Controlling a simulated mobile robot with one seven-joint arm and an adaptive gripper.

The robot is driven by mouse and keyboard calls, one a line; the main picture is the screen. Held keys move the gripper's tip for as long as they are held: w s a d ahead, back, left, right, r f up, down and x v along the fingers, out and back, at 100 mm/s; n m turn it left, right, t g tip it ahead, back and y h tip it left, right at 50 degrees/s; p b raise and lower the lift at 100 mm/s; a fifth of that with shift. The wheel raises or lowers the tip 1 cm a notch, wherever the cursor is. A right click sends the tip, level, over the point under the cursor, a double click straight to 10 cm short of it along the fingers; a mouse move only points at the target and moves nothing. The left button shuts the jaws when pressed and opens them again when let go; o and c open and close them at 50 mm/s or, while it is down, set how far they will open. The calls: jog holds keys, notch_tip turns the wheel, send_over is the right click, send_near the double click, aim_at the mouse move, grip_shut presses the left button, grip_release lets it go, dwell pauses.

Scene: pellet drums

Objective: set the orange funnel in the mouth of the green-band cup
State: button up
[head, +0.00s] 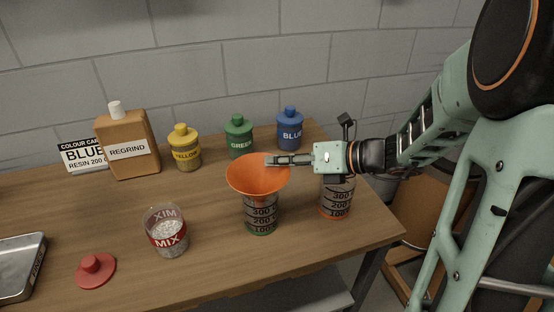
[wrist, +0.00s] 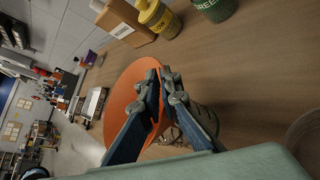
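The orange funnel (head: 258,177) is upright, its wide mouth up, over the green-band cup (head: 262,218). Its narrow lower part comes down at the cup's mouth; I cannot tell whether it rests on the rim or hangs slightly above. The cup is clear with dark measuring marks and a green band at its base. My gripper (head: 270,161) reaches in from the right and is shut on the funnel's rim. In the wrist view the two fingertips (wrist: 168,84) pinch the edge of the funnel (wrist: 125,88). The fingers hide much of the cup there.
An orange-band cup (head: 336,200) stands close on the right, under my wrist. A MIX cup (head: 167,235) of pellets and a red lid (head: 96,271) are at front left. Yellow (head: 185,150), green (head: 239,138) and blue (head: 290,130) bottles and a REGRIND jug (head: 127,145) line the back.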

jog(key=o, duration=0.5)
jog(key=shift+c, duration=0.2)
jog(key=shift+r, duration=0.1)
jog(key=shift+r, duration=0.2)
jog(key=p+v, duration=0.1)
jog(key=v, duration=1.1)
jog(key=shift+r, duration=0.3)
